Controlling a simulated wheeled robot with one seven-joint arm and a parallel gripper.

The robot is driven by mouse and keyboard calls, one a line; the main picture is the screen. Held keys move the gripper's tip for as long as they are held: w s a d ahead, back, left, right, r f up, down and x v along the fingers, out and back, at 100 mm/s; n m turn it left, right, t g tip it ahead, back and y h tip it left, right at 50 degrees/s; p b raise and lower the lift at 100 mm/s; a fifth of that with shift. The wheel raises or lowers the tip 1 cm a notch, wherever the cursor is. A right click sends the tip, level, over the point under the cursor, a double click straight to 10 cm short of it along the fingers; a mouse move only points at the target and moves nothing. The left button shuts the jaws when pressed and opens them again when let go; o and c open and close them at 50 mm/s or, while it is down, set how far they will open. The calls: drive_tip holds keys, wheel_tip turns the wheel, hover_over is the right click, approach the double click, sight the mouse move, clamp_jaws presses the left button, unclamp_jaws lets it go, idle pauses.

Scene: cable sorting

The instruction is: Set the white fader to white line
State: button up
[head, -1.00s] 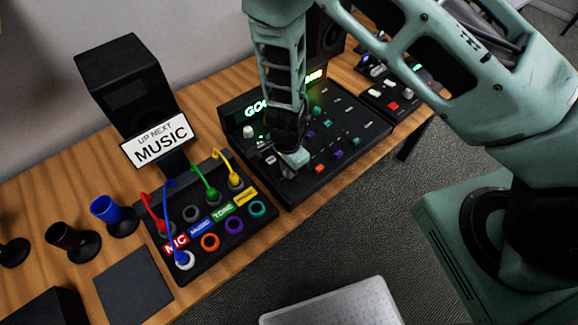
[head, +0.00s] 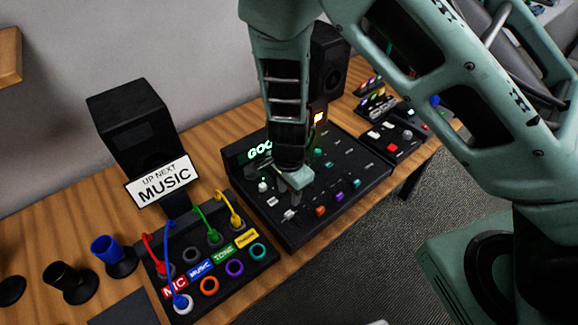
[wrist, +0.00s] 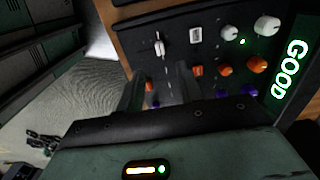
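The white fader (head: 289,214) is a small white cap near the front left of the black mixer (head: 290,240). In the wrist view the white fader (wrist: 158,46) sits in a narrow slot on the dark panel. I cannot clearly make out a white line beside it. My gripper (head: 296,181) is over the mixer, just behind the fader in the head view. In the wrist view the two blurred fingers of my gripper (wrist: 160,92) are spread apart with nothing seen between them. The fader is beyond the fingertips, apparently clear of them.
White knobs (wrist: 266,26) and orange knobs (wrist: 257,65) sit near the fader, beside a lit GOOD display (wrist: 290,68). A patch box (head: 220,265) with colored cables stands left of the mixer. A smaller panel (head: 392,138) is at the right. Speakers stand behind.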

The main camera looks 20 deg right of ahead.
wheel_tip(320, 180, up, 8)
drive_tip(key=shift+r+p, duration=0.2)
drive_tip(key=shift+p, duration=0.1)
idle(0.4)
drive_tip(key=s+d+r+n, duration=0.1)
drive_tip(key=s+r+n, duration=1.4)
drive_tip(key=s+n, duration=0.4)
drive_tip(key=shift+r+n+y+b, duration=0.3)
drive_tip(key=shift+n+b, duration=0.15)
drive_tip(key=shift+n, duration=0.75)
idle(1.9)
